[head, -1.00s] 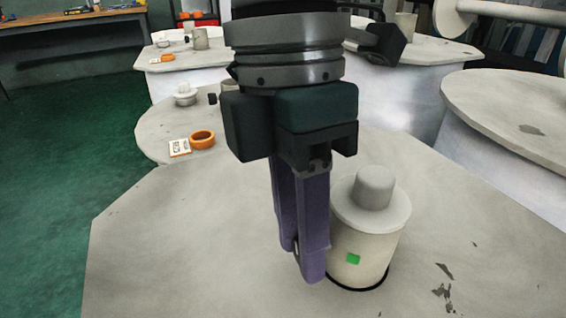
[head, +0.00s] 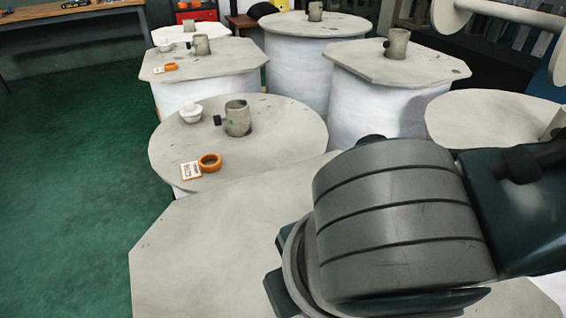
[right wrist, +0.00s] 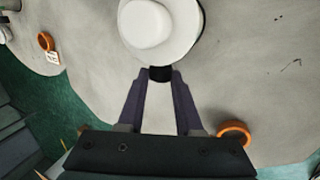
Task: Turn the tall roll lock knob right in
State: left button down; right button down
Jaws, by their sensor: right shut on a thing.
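In the right wrist view a black lock knob (right wrist: 160,73) sticks out from the side of a core under a round white cap (right wrist: 160,28). My right gripper (right wrist: 160,78) is shut on this knob, one finger on each side of it. In the head view my own right wrist covers the gripper, the knob and the capped core. The pale octagonal top (head: 215,245) around them shows in the head view. How far the knob is turned in cannot be told. My left gripper is not in view.
An orange ring (right wrist: 235,131) lies close to my right gripper. Behind stands a round top (head: 285,140) with an open core (head: 238,118), white cap (head: 191,112), orange ring (head: 209,162) and card (head: 189,171). More wrapped rolls stand further back. Green floor (head: 65,180) is free at left.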

jog(key=shift+s+t+p, duration=0.15)
jog(key=shift+t+p, duration=0.15)
jog(key=shift+t, duration=0.2)
jog(key=c, duration=0.6)
grip_release()
jog(key=p+v, duration=0.4)
jog(key=v, duration=0.5)
jog(key=shift+s+d+r, duration=0.2)
jog(key=shift+r, duration=0.1)
